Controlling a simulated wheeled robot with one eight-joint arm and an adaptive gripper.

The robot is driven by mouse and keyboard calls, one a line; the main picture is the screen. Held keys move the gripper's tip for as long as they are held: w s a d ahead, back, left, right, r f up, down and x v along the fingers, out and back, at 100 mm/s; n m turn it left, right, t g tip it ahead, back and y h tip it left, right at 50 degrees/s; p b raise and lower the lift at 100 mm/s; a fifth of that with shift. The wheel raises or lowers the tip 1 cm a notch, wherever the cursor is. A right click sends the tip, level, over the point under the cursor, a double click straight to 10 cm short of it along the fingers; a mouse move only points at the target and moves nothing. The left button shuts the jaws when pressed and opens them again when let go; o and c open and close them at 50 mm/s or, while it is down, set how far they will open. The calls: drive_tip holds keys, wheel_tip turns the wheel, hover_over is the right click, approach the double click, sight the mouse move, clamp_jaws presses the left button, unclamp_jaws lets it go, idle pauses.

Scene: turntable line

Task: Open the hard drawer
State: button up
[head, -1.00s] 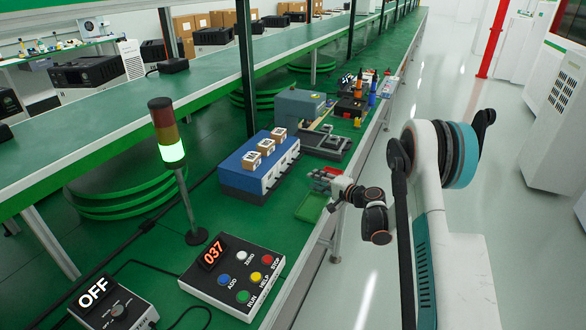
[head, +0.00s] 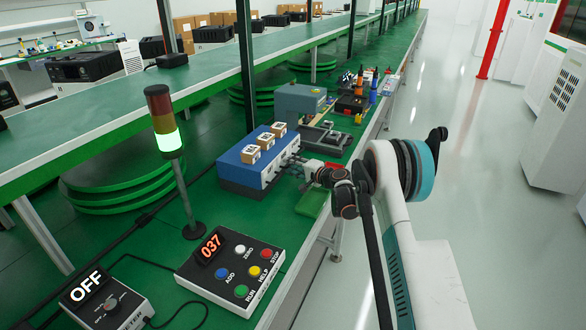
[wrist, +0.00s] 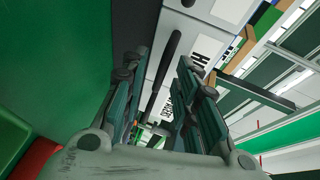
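The blue drawer cabinet (head: 240,163) stands on the green bench, with light grey drawer fronts facing right. In the wrist view, a pale drawer front (wrist: 210,45) carries a partly hidden label beginning "HA". A dark bar handle (wrist: 167,62) runs along the fronts and shows between my fingers; whether they touch it I cannot tell. My gripper (wrist: 160,80) is open, one finger on each side of the handle. In the head view my gripper (head: 296,166) is close to the cabinet's front, its fingertips partly lost against it. The drawers look closed.
Labelled boxes (head: 264,141) stand on the cabinet. A green tray (head: 311,203) lies below my wrist. A control box (head: 232,272) and a signal lamp (head: 166,133) stand nearer. A grey machine (head: 299,103) and small tools are behind.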

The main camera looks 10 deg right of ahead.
clamp_jaws()
drive_tip(key=s+d, duration=0.2)
drive_tip(key=d, duration=0.1)
drive_tip(key=s+d, duration=0.3)
drive_tip(key=d, duration=0.1)
drive_tip(key=s+d, duration=0.3)
drive_tip(key=d, duration=0.1)
drive_tip(key=shift+s+d, duration=0.15)
drive_tip(key=shift+d, duration=0.1)
unclamp_jaws()
